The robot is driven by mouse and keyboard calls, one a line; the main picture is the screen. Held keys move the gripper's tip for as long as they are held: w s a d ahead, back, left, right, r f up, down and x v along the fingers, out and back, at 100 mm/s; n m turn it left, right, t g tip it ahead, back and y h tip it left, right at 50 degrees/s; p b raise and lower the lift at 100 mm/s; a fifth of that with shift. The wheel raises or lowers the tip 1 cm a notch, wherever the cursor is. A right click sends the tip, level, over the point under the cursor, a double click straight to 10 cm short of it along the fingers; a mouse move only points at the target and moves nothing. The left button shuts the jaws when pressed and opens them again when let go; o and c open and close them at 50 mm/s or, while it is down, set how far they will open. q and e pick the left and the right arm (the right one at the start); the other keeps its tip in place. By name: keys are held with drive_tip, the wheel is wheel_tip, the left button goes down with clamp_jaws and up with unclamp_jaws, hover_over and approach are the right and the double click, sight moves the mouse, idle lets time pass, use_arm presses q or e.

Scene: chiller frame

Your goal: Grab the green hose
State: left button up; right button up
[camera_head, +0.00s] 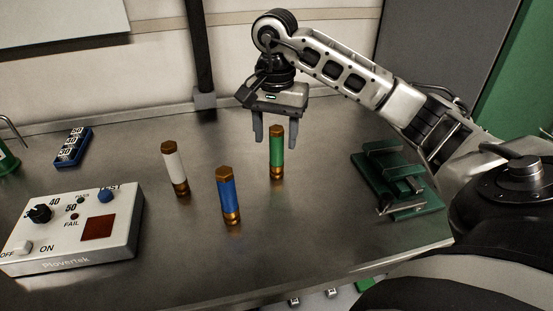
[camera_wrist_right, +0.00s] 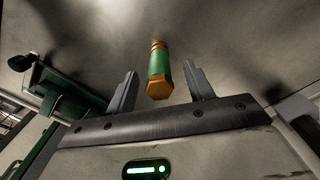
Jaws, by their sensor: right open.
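The green hose (camera_head: 277,152) is a short upright cylinder with brass ends, standing on the metal table. My right gripper (camera_head: 274,138) hangs above and around its top, fingers pointing down, open and empty. In the right wrist view the green hose (camera_wrist_right: 158,72) shows between and beyond the two fingers of the right gripper (camera_wrist_right: 160,78), with a gap on each side. I cannot tell whether its top is between the fingertips. My left gripper is not in view.
A blue hose (camera_head: 228,194) and a white hose (camera_head: 174,166) stand to the left of the green one. A green fixture (camera_head: 400,185) lies to the right. A white control box (camera_head: 75,235) and a blue numbered block (camera_head: 73,147) are at the left. The front middle of the table is clear.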

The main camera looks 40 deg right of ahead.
sight(276, 145)
wheel_tip(276, 145, down, 3)
drive_tip(key=shift+s+f, duration=0.1)
drive_tip(key=shift+f, duration=0.05)
drive_tip(key=shift+c, duration=0.2)
drive_tip(key=c, duration=1)
drive_tip(key=shift+d, duration=0.1)
clamp_jaws()
